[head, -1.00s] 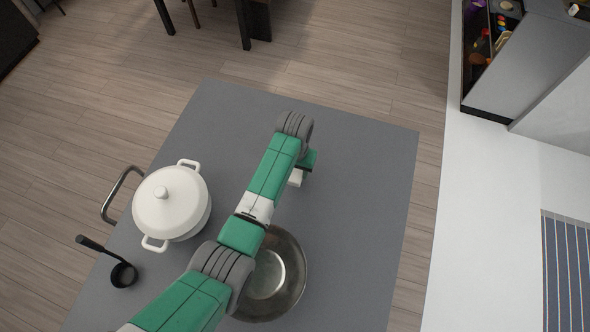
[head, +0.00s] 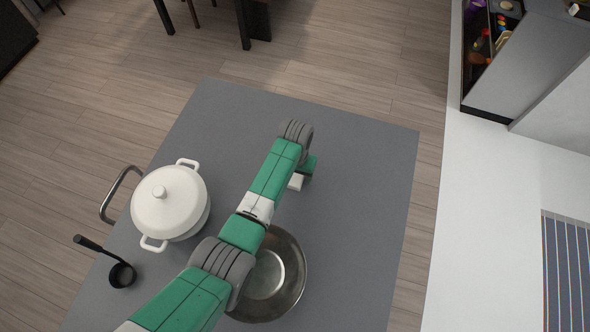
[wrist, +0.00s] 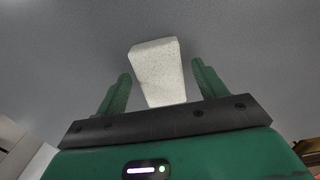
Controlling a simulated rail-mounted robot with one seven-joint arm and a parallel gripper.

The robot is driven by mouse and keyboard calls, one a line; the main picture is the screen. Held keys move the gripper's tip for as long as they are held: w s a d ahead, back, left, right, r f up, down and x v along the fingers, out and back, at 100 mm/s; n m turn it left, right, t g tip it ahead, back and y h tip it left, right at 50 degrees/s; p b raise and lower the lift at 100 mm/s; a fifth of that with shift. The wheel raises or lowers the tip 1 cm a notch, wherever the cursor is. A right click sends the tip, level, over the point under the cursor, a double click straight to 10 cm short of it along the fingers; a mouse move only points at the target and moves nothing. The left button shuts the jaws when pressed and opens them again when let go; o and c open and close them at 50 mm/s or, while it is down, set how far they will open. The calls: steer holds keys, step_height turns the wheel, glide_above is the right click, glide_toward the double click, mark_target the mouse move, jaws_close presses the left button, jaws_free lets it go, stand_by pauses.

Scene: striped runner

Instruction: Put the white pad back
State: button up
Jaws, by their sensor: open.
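The white pad (wrist: 158,72) is a pale, speckled block on the grey surface in the wrist view. It lies between and a little beyond the two green fingers of my gripper (wrist: 160,88), with a gap on each side. My gripper is open and holds nothing. In the head view the white pad (head: 296,182) shows as a small white piece beside the end of my arm, partly hidden by it. The fingertips are not clear in the head view.
A white lidded pot (head: 170,203) stands left of my arm, with a black ladle (head: 121,274) near it. A metal bowl (head: 290,275) sits partly under my arm. The grey table (head: 365,190) is clear on the right. A striped runner (head: 567,270) lies on the white counter (head: 480,230).

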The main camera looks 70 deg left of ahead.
step_height(320, 180, up, 12)
steer(key=p, duration=0.1)
steer(key=shift+r, duration=0.15)
stand_by(0.3)
